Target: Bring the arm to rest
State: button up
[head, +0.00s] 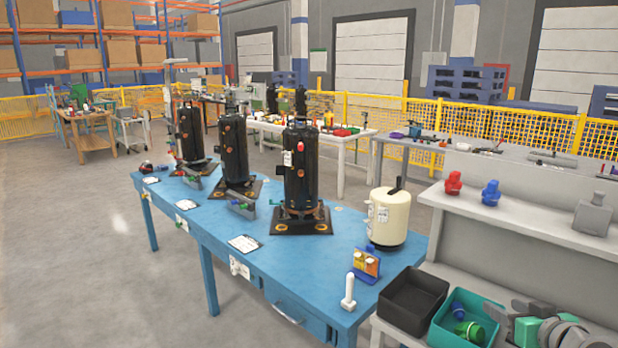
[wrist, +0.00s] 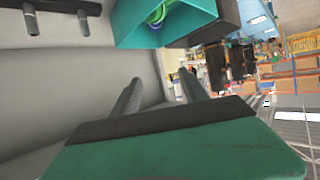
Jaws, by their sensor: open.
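My gripper (wrist: 160,88) shows in the wrist view with its two grey fingers apart and nothing between them. Behind the fingers is the green body of the gripper. In the head view my gripper and arm are at the bottom right corner, partly cut off by the frame edge. They are beside the teal bin (head: 440,328), over the grey bench. The teal bin holds a green piece (head: 470,331) and a blue piece (head: 459,310). In the wrist view the teal bin (wrist: 180,32) lies beyond the fingertips.
A black bin (head: 412,300) stands left of the teal bin. A grey shelf (head: 545,222) above carries a red piece (head: 453,183), a blue piece (head: 490,192) and a grey block (head: 592,214). A blue table (head: 200,226) holds black compressors (head: 300,170) and a cream tank (head: 387,218). The floor at left is clear.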

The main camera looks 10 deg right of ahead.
jog(key=w+a+f+n+g+y+p, duration=0.1)
jog(key=w+a+g+p, duration=0.15)
jog(key=a, duration=0.85)
jog(key=w+a+n+g+y+p, duration=0.1)
jog(key=a+g+y+p, duration=0.15)
jog(key=a, duration=0.75)
jog(key=s+a+g+h+p, duration=0.2)
jog(key=s+a+g+p, duration=0.2)
jog(key=s+a, duration=0.8)
jog(key=shift+a+m+g, duration=0.3)
jog(key=shift+a+g, duration=0.3)
jog(key=shift+a, duration=0.25)
jog(key=shift+r, duration=0.15)
